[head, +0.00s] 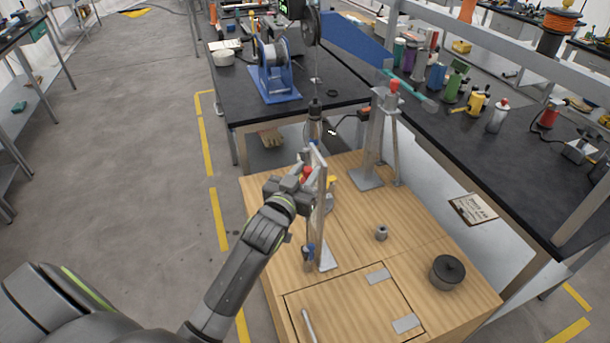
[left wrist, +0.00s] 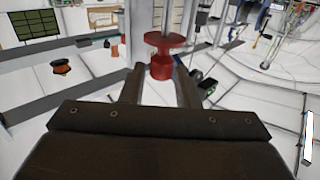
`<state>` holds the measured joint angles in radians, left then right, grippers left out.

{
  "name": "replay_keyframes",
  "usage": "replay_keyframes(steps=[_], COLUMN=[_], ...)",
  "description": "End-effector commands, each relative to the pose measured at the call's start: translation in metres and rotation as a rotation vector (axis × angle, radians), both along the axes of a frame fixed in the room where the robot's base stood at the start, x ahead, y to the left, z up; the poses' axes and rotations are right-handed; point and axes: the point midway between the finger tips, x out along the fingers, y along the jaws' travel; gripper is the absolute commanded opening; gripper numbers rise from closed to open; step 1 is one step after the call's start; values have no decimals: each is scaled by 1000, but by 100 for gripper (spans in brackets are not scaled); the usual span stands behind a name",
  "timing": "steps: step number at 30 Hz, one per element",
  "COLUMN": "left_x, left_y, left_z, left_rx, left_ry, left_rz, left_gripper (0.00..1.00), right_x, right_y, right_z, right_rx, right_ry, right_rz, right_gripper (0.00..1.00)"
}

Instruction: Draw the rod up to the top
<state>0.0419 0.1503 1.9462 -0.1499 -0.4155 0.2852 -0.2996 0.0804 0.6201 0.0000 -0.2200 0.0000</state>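A red knob (head: 307,172) sits on the upright metal frame (head: 320,210) on the wooden bench. In the left wrist view the knob (left wrist: 162,66) has a wide flange above a narrower red cylinder. A pale upright post (left wrist: 140,30) stands just behind it. My left gripper (head: 306,180) is at the knob. In the left wrist view its two fingers (left wrist: 160,80) are apart, one on each side of the knob's lower part, with narrow gaps showing. A thin vertical line (head: 316,70) runs from a pulley down to a dark cylinder (head: 315,107) above the frame. Which part is the rod is unclear.
The wooden bench (head: 420,240) also bears a grey stand with a red top (head: 378,140), a small grey nut-like part (head: 381,232) and a dark round pot (head: 447,271). A blue-framed spool (head: 275,70) stands on the black table behind. The floor at left is clear.

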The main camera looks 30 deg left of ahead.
Motion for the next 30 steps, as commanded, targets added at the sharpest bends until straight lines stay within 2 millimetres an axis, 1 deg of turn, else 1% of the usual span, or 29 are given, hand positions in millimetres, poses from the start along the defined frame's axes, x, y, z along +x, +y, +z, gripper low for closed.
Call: replay_keyframes(steps=[1, 3, 11, 14, 16, 20, 30], left_x=[0, 0, -1, -5, -12, -32, -104], left_y=[0, 0, 1, 0, 0, -1, -5], left_z=[-1, -2, -4, -6, -7, -8, -9], left_rx=[0, 0, -3, -3, -4, -4, -4], left_ry=[3, 6, 11, 13, 13, 13, 12], left_rz=[1, 1, 2, 2, 2, 3, 4], left_gripper=[36, 43, 43, 43, 43, 43, 43], right_x=[0, 0, 0, 0, 0, 0, -1], right_y=[0, 0, 0, 0, 0, 0, 0], right_z=[0, 0, 0, -1, -3, -9, -27], right_rx=[0, 0, 0, 0, 0, 0, 0], right_ry=[0, 0, 0, 0, 0, 0, 1], right_rz=[0, 0, 0, 0, 0, 0, 0], right_gripper=[0, 0, 0, 0, 0, 0, 0])
